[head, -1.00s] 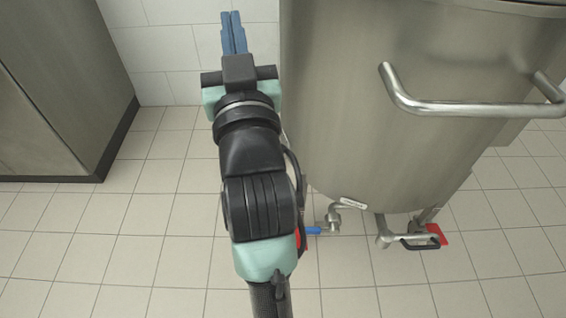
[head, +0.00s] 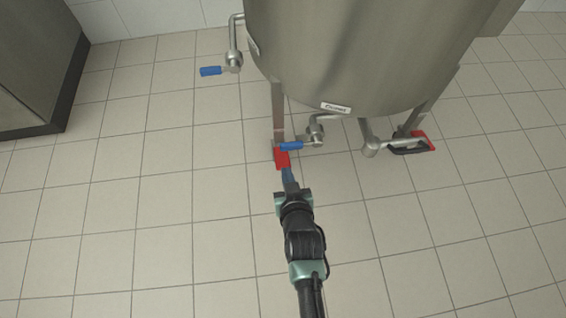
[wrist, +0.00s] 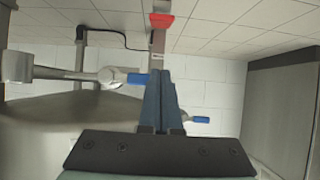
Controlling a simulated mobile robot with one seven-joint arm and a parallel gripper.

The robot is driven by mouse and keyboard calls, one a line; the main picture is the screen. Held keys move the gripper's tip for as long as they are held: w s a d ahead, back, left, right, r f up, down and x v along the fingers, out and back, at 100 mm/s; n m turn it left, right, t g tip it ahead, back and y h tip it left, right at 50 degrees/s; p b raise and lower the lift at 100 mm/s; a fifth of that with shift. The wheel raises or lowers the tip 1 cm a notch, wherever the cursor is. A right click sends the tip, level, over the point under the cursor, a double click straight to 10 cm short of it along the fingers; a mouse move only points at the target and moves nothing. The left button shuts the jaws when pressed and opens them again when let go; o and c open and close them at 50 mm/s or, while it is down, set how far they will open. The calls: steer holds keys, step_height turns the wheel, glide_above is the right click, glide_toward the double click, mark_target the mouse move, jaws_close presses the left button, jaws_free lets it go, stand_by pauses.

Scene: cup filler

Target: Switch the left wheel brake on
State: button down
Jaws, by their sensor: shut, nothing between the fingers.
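The left wheel brake is a red pedal (head: 282,159) at the foot of the left leg of the steel tank, low by the floor. In the wrist view, which looks upside down, the red pedal (wrist: 161,20) lies beyond the fingertips. My gripper (head: 287,172) is shut and empty, its blue fingers pointing at the pedal. In the head view the tips meet or overlap the pedal's near edge; I cannot tell whether they touch. In the wrist view the fingertips (wrist: 160,73) appear apart from it. The wheel itself is mostly hidden.
The steel tank (head: 360,50) stands over the brake. A blue-handled valve (head: 292,146) sits right beside the pedal, and another blue handle (head: 211,71) juts out at upper left. A second red brake pedal (head: 424,142) is at the right. The tiled floor (head: 150,220) is clear.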

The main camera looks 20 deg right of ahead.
steer(key=b, duration=0.8)
glide_above(282, 166)
step_height(282, 166, down, 5)
steer(key=shift+d+f, duration=0.1)
steer(key=shift+f, duration=0.1)
step_height(282, 166, down, 2)
steer(key=shift+s+f+b, duration=0.1)
steer(key=shift+s+b, duration=0.05)
steer(key=shift+b, duration=0.5)
steer(key=shift+s+f+b, duration=0.25)
steer(key=shift+f+b, duration=0.3)
steer(key=shift+f, duration=0.1)
steer(key=shift+s+a, duration=0.1)
steer(key=shift+a, duration=0.15)
